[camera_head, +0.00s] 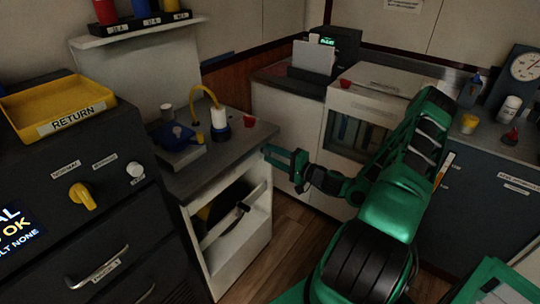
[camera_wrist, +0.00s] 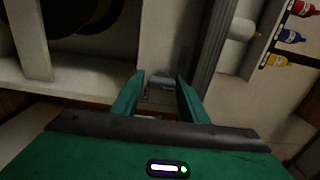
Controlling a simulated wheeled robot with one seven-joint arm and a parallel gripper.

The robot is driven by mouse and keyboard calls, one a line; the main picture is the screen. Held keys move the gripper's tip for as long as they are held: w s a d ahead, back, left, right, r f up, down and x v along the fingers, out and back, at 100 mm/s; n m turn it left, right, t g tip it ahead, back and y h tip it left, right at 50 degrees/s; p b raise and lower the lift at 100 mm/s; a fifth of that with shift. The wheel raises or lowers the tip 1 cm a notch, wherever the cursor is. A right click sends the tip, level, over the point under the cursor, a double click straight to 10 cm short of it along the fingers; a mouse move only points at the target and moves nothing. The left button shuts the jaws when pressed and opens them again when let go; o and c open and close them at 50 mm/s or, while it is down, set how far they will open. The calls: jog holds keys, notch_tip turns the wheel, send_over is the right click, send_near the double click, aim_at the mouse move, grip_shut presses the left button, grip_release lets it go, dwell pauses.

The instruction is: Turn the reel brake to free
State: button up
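My gripper (camera_head: 280,158) is by the front right corner of the grey-topped white cabinet (camera_head: 262,215), just below the counter edge. In the wrist view its two green fingers (camera_wrist: 161,92) are apart. A small grey part (camera_wrist: 161,82) shows between the fingertips against the cabinet's pale front; I cannot tell whether they touch it or whether it is the reel brake. A dark reel (camera_head: 206,210) sits partly hidden in the cabinet's open front. A light bar with a dark end (camera_head: 225,225) slants across that opening. No brake marking is readable.
A dark cabinet at left has a yellow knob (camera_head: 82,196), a white knob (camera_head: 135,170) and a yellow return tray (camera_head: 58,105). A blue device (camera_head: 180,138) and a blue-based white cylinder (camera_head: 220,122) stand on the counter. Open wooden floor (camera_head: 285,235) lies before the white cabinet.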

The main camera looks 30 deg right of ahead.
jog(key=shift+o, duration=1.2)
